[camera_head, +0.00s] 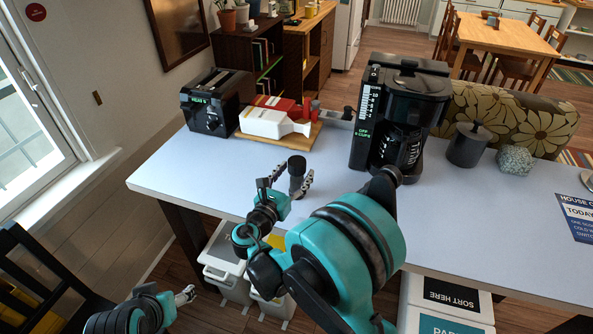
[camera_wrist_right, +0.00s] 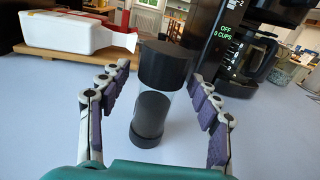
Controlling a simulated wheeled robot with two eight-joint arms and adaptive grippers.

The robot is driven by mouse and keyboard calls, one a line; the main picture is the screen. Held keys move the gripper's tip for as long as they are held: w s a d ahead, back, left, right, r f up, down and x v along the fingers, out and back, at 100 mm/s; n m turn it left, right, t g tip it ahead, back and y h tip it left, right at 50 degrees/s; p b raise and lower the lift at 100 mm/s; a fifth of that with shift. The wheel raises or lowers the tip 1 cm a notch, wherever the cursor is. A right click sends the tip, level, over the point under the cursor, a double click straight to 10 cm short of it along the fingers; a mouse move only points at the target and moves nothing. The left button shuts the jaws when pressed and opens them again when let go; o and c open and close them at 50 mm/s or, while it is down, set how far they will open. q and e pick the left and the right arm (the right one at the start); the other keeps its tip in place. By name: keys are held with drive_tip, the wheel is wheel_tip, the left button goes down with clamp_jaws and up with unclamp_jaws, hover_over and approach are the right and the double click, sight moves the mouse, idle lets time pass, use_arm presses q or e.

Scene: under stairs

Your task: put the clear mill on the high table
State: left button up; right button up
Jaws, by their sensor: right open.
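The clear mill (camera_head: 297,176), with a black cap, a clear body with dark contents and a black base, stands upright on the pale blue table (camera_head: 250,167). My right gripper (camera_head: 288,185) is open, with its fingers on either side of the mill. In the right wrist view the mill (camera_wrist_right: 157,95) stands between the open fingers, with a gap visible on each side. My left gripper (camera_head: 186,294) is low at the bottom left, below the table edge; its fingers are too small to read. I cannot tell which table is the high table.
A coffee maker (camera_head: 399,115) stands right of the mill. A white bottle (camera_head: 270,123) lies on a wooden board behind it, beside a black toaster (camera_head: 214,101). A dark canister (camera_head: 468,145) is farther right. A wooden dining table (camera_head: 500,34) stands far back. The table's front left is clear.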

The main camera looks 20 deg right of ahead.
drive_tip(key=p+v, duration=0.2)
drive_tip(key=v, duration=0.9)
drive_tip(key=d+m+g, duration=0.1)
drive_tip(key=d+m, duration=0.1)
drive_tip(key=s+d+f+m+g+y, duration=0.1)
drive_tip(key=d+m, duration=0.1)
drive_tip(key=d, duration=0.1)
drive_tip(key=d+m+g+y, duration=0.1)
drive_tip(key=d+m, duration=0.1)
drive_tip(key=shift+s+d+f+m+g, duration=0.2)
drive_tip(key=shift+s+m+g, duration=0.1)
drive_tip(key=shift+g, duration=0.1)
drive_tip(key=s+d+m+y, duration=0.1)
drive_tip(key=m, duration=0.1)
drive_tip(key=s+d+f+m+g+y, duration=0.1)
drive_tip(key=s+m, duration=0.1)
drive_tip(key=s+d+m+g+y, duration=0.1)
drive_tip(key=m, duration=0.1)
drive_tip(key=shift+s+f, duration=0.15)
drive_tip(key=shift+s, duration=0.05)
use_arm(q)
wheel_tip(320, 180, up, 2)
use_arm(e)
drive_tip(key=s+a+m+y, duration=0.2)
drive_tip(key=s+m+y, duration=0.4)
drive_tip(key=s+m, duration=0.5)
drive_tip(key=m, duration=0.4)
drive_tip(key=shift+a+g+y, duration=0.2)
drive_tip(key=shift+g+y, duration=0.1)
drive_tip(key=shift+y, duration=0.1)
